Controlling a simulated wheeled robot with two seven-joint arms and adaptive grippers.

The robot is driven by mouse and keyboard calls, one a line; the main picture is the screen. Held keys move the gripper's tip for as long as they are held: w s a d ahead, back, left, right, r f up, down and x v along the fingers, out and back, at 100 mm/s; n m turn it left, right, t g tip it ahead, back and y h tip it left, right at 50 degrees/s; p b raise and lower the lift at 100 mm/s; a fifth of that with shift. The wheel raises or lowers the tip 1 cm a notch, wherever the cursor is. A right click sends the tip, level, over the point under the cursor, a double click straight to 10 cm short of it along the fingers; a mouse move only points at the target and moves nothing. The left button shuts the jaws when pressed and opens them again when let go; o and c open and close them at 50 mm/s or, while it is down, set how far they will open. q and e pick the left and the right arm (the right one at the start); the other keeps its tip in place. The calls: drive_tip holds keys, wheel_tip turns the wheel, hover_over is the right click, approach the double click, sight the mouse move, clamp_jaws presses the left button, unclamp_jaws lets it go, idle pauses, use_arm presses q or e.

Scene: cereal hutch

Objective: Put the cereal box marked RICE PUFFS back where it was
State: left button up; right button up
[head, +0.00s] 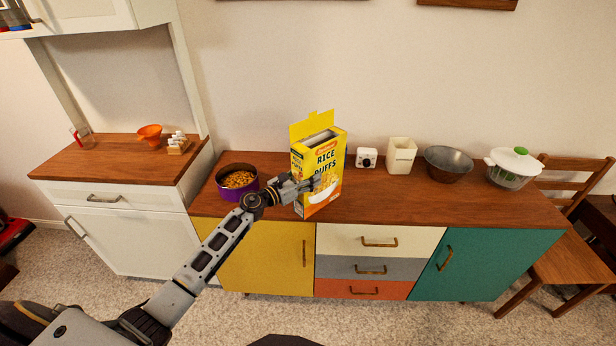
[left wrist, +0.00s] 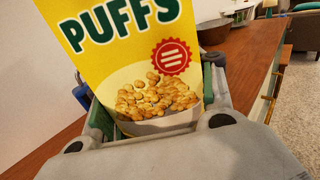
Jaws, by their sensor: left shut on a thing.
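The yellow cereal box marked RICE PUFFS (head: 325,160) stands roughly upright at the sideboard's top, its top flap open. I cannot tell whether its base touches the wood. My left gripper (head: 304,185) is shut on the box's lower part from the left. In the left wrist view the box (left wrist: 130,60) fills the space between the fingers (left wrist: 160,112), with its printed bowl of cereal facing the camera. A purple bowl (head: 238,181) with cereal in it stands just left of the box. My right gripper is not in view.
The sideboard top (head: 420,195) also holds a white timer (head: 366,158), a cream canister (head: 401,156), a metal bowl (head: 448,163) and a white-lidded spinner (head: 513,165). Left is a white hutch (head: 120,215) with an orange funnel (head: 150,133) and a small jar rack (head: 178,143). The sideboard's front right is bare.

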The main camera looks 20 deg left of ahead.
use_arm(q)
drive_tip(key=o, duration=1.2)
drive_tip(key=shift+o, duration=0.8)
drive_tip(key=shift+r, duration=0.1)
drive_tip(key=shift+v, duration=0.75)
drive_tip(key=b+v, duration=0.1)
drive_tip(key=v, duration=0.9)
drive_tip(key=shift+s+b, duration=0.25)
drive_tip(key=shift+b, duration=0.1)
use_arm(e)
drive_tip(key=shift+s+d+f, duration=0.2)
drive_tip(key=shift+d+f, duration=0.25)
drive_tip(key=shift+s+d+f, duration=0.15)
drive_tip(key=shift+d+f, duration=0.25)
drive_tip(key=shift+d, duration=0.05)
